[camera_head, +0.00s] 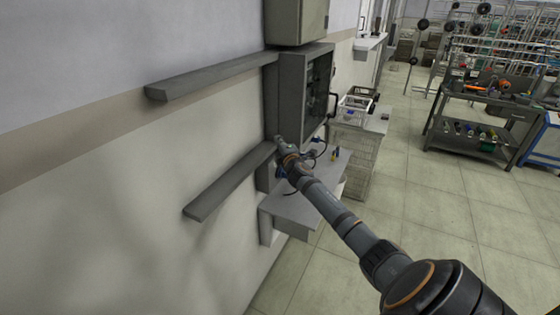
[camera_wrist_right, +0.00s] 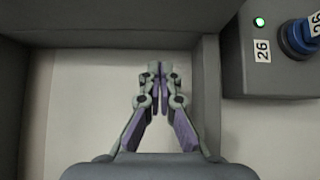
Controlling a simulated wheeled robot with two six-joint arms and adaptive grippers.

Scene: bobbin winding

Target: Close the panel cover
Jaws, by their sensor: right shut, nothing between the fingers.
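A grey panel box (camera_head: 292,95) is fixed to the wall in the head view. A dark recessed area shows on its right-hand face, with a dark handle (camera_head: 335,104) at the far edge. I cannot tell how far the panel cover stands open. My right gripper (camera_head: 281,144) is below the box, near the end of the lower grey duct. In the wrist view my right gripper (camera_wrist_right: 158,69) is shut and empty, in front of a pale wall area framed by grey surfaces. My left gripper is not in view.
A control box (camera_wrist_right: 278,70) with a green light (camera_wrist_right: 260,21), a blue knob (camera_wrist_right: 300,38) and labels "26" is at right in the wrist view. Two grey ducts (camera_head: 215,74) (camera_head: 225,188) jut along the wall. A grey shelf (camera_head: 300,208) sits below.

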